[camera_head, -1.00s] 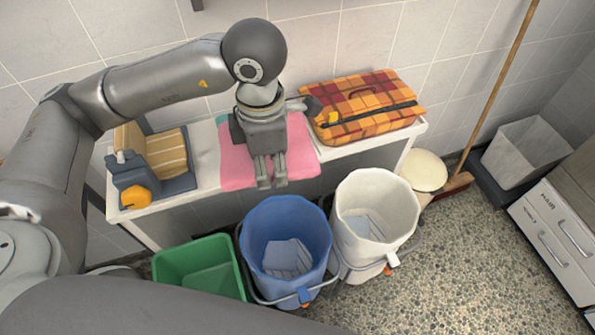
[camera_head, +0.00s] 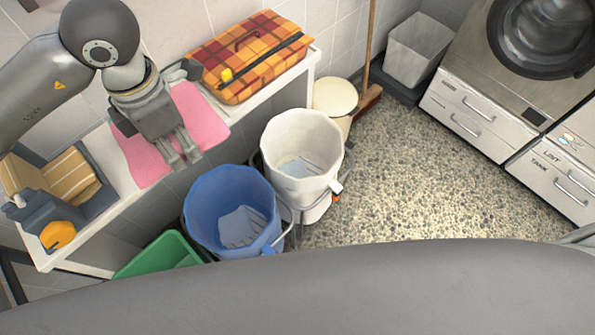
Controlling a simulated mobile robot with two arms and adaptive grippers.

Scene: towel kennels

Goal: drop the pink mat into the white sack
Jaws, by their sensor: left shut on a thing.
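The gripper hides part of the mat's middle. The white sack (camera_head: 283,139), an open white bucket-like container, stands on the floor to the right of the gripper and below shelf height. Something pale grey shows inside it. My right gripper is not in view.
A plaid bag (camera_head: 245,55) and a grey holder (camera_head: 88,207) with a tan striped item flank the mat on the shelf. Speckled floor (camera_head: 430,190) is clear at right.

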